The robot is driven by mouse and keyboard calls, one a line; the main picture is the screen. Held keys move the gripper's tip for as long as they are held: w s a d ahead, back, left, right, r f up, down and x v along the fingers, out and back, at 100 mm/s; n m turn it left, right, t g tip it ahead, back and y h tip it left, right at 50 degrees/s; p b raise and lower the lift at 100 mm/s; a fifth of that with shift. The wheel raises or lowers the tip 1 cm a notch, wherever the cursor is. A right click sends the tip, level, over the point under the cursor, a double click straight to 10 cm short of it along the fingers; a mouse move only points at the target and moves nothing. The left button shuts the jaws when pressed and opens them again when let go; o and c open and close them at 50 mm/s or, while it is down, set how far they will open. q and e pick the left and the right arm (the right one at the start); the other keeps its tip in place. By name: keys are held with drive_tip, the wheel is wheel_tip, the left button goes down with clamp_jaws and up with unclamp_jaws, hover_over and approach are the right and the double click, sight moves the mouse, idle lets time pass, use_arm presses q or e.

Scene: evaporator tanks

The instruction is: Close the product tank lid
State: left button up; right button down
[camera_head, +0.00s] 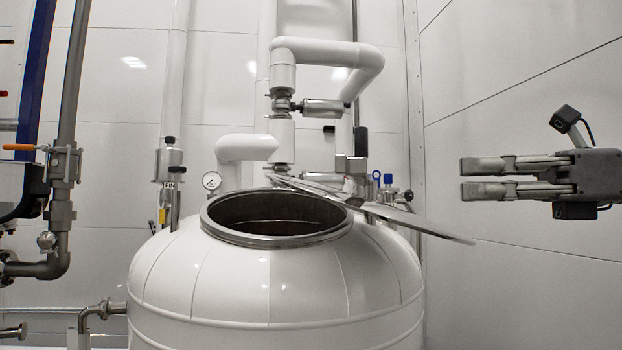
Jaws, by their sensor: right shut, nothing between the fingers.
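The white product tank (270,285) stands in the middle, with a round, metal-rimmed opening on top that is uncovered and dark inside. The product tank lid (400,216) is a thin metal disc seen nearly edge-on. It lies behind and to the right of the opening, tilted down to the right, its right edge sticking out past the tank. My right gripper (466,179) is at the right, fingers pointing left, above and apart from the lid's right end. It is shut and empty. My left gripper does not show.
White pipes (325,55) rise behind the tank. A pressure gauge (211,181) and small valves (388,182) stand around the tank top. Grey piping with an orange-handled valve (64,163) is at the left. Space right of the tank, before the white wall, looks clear.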

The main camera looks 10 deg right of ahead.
use_arm(q)
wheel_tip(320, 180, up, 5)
drive_tip(key=p, duration=0.4)
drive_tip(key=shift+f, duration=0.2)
use_arm(e)
drive_tip(key=x, duration=1.3)
drive_tip(key=shift+a, duration=0.35)
